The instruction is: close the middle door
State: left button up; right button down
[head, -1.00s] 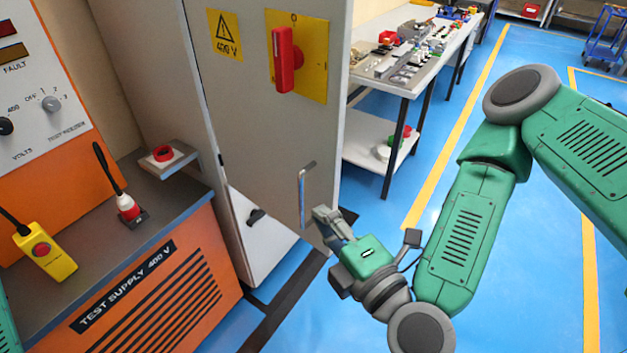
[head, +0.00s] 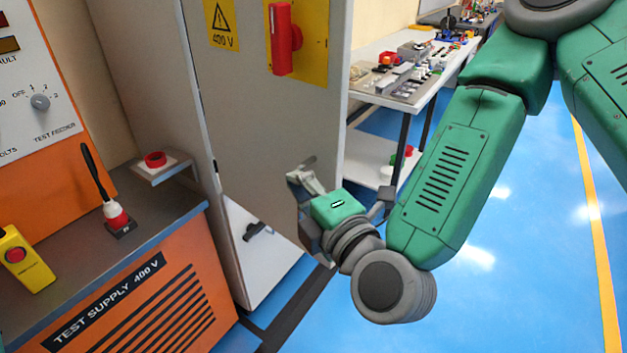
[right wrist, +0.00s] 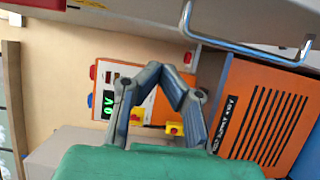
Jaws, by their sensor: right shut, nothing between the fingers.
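A tall light grey door (head: 245,110) carries a 400 V warning sign and a red rotary handle (head: 281,40) on a yellow plate. I take it as the middle door. It stands at an angle over a white lower panel (head: 240,270); how far it is open I cannot tell. My right gripper (head: 299,177) is shut and empty, in front of the door's lower right part, at its metal bar handle, which it mostly hides. In the right wrist view the shut fingertips (right wrist: 165,72) are apart from the bar handle (right wrist: 245,48) at upper right. My left gripper is not in view.
A bench (head: 400,90) with parts stands behind the door. Blue floor at the right is clear.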

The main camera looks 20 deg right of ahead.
aim_at(316, 167)
jog(key=w+d, duration=0.1)
jog(key=d, duration=0.1)
jog(key=w+d, duration=0.1)
jog(key=d, duration=0.1)
jog(key=shift+w+r+p, duration=0.2)
jog(key=shift+w+p, duration=0.15)
jog(key=shift+a, duration=0.2)
jog(key=shift+d, duration=0.1)
